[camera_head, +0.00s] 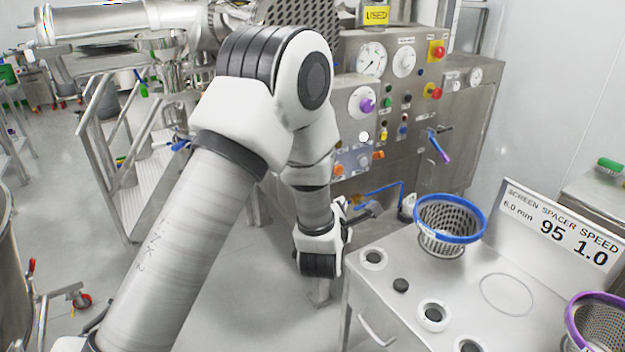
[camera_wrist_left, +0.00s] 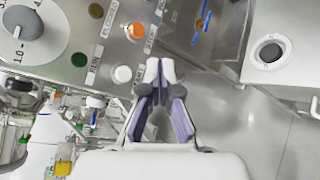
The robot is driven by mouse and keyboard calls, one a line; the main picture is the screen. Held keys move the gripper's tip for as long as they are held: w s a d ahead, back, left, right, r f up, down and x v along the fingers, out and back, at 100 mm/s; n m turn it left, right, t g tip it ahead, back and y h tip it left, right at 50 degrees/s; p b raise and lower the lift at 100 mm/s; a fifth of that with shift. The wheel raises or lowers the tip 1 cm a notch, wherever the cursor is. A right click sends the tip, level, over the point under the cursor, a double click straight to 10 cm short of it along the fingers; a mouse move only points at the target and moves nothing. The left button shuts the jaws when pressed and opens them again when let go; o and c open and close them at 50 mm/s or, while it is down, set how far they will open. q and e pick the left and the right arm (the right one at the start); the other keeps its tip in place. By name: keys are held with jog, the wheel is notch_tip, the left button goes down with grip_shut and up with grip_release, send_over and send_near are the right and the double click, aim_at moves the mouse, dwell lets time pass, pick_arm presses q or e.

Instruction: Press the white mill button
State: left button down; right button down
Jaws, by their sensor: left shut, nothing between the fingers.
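The white button (camera_head: 363,136) is on the steel control panel, below the dial with the purple knob. In the left wrist view a round white button (camera_wrist_left: 122,74) shows on the panel beside the printed labels, just left of my fingertips. My left gripper (camera_wrist_left: 160,70) is shut and empty, its fingertips together and apart from that button in the picture. In the head view my left gripper (camera_head: 368,211) is small and partly hidden, low in front of the panel. My right gripper is in neither view.
An orange button (camera_wrist_left: 136,30) and a green button (camera_wrist_left: 78,60) are near the white one. Red emergency knobs (camera_head: 437,51) are higher on the panel (camera_head: 345,65). A steel table (camera_head: 395,300) with a blue-rimmed basket (camera_head: 450,228) stands at the right. Open floor lies below my arm.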

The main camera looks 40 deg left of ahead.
pick_arm(q)
jog(key=w+a+p, duration=0.2)
jog(key=w+a, duration=0.1)
jog(key=a, duration=0.5)
jog(key=shift+w, duration=0.25)
jog(key=shift+f, duration=0.1)
dwell(1.3)
jog(key=shift+w+a, duration=0.15)
jog(key=shift+a, duration=0.3)
